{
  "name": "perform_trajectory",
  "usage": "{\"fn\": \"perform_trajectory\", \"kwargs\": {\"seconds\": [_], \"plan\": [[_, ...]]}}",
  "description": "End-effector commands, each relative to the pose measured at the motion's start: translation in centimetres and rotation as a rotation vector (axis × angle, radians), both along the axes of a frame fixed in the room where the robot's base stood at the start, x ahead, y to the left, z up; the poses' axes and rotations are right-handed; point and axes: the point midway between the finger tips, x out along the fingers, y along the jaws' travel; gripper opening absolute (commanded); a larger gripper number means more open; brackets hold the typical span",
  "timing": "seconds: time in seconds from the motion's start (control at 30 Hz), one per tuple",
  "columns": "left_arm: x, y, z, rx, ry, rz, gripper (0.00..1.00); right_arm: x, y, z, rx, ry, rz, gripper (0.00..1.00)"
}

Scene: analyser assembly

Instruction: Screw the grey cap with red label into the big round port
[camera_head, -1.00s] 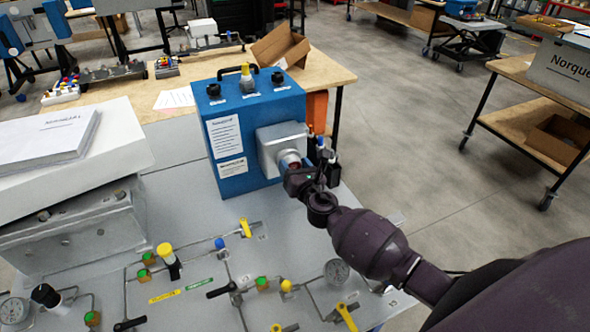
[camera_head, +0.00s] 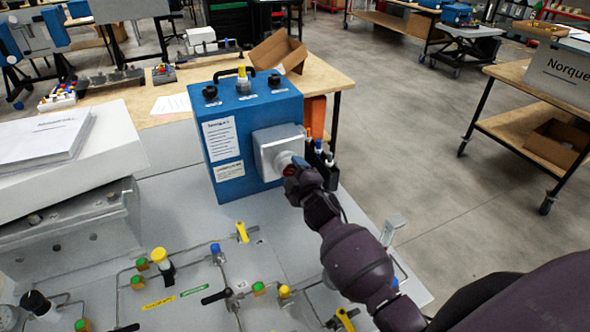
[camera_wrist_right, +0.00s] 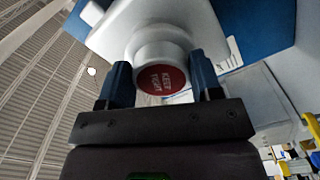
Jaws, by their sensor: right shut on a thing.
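The grey cap with a red label (camera_wrist_right: 162,80) faces the right wrist camera, its label lettering turned on its side. My right gripper (camera_wrist_right: 162,74) is shut on the cap, one dark blue finger on each side. In the head view the right gripper (camera_head: 295,172) is at the grey housing (camera_head: 270,152) on the side of the blue analyser box (camera_head: 235,115). The cap sits at the round port on this housing; the port opening is hidden, so I cannot tell how deep the cap is. My left gripper is not in view.
A grey panel (camera_head: 270,222) with valves, thin pipes and yellow handles lies in front of the box. A wooden bench (camera_head: 330,82) with an open cardboard box (camera_head: 279,50) stands behind.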

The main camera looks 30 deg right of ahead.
Motion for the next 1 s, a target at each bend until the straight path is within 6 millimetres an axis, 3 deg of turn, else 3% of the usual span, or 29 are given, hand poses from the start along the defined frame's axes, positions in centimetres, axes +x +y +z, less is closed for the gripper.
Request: {"fn": "perform_trajectory", "kwargs": {"seconds": [0.03, 0.1, 0.27, 0.3, 0.5, 0.77, 1.0], "plan": [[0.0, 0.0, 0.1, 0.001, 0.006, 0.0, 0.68, 0.0, 0.9, 0.0, 0.086, -0.005, 0.013, 0.19], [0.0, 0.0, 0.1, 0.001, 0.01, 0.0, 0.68, 0.0, 1.0, -0.1, 0.175, -0.01, 0.014, 0.06], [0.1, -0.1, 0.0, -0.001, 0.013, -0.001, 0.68, 0.0, 0.9, -0.3, 0.258, -0.012, 0.012, 0.05], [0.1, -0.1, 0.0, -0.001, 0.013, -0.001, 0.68, 0.0, 0.9, -0.3, 0.259, -0.012, 0.012, 0.6], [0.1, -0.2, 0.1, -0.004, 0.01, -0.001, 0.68, 0.0, 0.7, -0.3, 0.253, -0.011, 0.009, 0.88], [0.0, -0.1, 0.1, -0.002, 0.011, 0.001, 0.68, -0.1, 0.5, -0.3, 0.249, -0.009, 0.005, 0.88], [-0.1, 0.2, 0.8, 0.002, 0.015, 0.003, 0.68, -1.4, 0.5, -0.1, 0.248, -0.011, 0.004, 0.88]]}}
